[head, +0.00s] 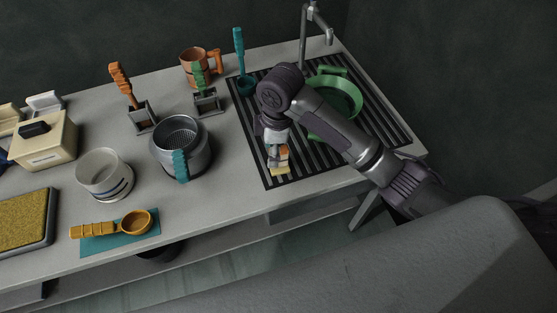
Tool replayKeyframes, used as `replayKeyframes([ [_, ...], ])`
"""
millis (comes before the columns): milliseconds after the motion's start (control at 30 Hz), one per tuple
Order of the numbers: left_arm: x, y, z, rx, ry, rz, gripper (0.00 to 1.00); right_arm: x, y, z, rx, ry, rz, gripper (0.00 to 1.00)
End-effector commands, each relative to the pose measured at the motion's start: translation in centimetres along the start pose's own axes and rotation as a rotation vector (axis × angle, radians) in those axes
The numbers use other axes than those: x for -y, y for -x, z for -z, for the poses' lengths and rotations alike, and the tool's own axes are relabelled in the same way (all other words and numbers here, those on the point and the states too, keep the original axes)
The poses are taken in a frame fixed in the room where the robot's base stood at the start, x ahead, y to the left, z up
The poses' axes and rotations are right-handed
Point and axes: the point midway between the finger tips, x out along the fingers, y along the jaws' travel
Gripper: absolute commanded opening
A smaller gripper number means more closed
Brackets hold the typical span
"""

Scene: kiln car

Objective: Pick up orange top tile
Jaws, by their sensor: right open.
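A small stack of tiles (279,170) stands on the black ribbed mat, near its front left part. An orange piece (284,155) shows at the top of the stack, with paler cream and yellowish pieces below it. My right gripper (277,146) points down directly over the stack, with its fingers at the top tile. It is open. The fingers and wrist hide part of the orange tile, and I cannot tell whether they touch it. My left gripper is out of view.
A green pan (338,97) lies behind my right arm on the ribbed mat (262,105), by a tap (305,35). A steel pot (181,145) stands left of the stack. A teal brush (240,60) stands at the back. The counter's front edge is close to the stack.

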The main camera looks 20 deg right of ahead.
Motion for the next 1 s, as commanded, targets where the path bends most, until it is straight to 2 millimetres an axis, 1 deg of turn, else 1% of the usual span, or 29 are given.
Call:
replayKeyframes([
  [33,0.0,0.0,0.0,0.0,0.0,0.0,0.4,-1.5,1.3,-0.4,0.029,0.036,0.0,0.52],
  [100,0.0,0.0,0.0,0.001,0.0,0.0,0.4,-2.7,2.6,-0.8,0.059,0.081,0.011,0.52],
  [200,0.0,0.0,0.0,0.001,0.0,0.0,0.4,-3.8,3.8,-1.2,0.085,0.121,0.024,0.52],
  [300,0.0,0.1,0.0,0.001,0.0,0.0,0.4,-4.1,3.9,-1.4,0.096,0.137,0.033,0.52],
  [367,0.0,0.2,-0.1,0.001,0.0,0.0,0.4,-4.1,3.2,-1.6,0.098,0.139,0.036,0.52],
  [600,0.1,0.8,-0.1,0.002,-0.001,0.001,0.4,-3.8,-1.4,-2.0,0.096,0.137,0.036,0.52],
  [700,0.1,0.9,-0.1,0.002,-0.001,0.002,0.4,-3.9,-3.0,-2.1,0.095,0.136,0.034,0.52],
  [800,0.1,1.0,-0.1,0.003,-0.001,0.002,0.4,-3.9,-3.9,-2.2,0.095,0.137,0.032,0.52],
  [867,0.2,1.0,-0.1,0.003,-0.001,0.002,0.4,-3.8,-4.2,-2.3,0.096,0.137,0.032,0.52],
  [1000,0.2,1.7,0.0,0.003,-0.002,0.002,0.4,-3.5,-5.4,-2.5,0.096,0.136,0.035,0.52],
])
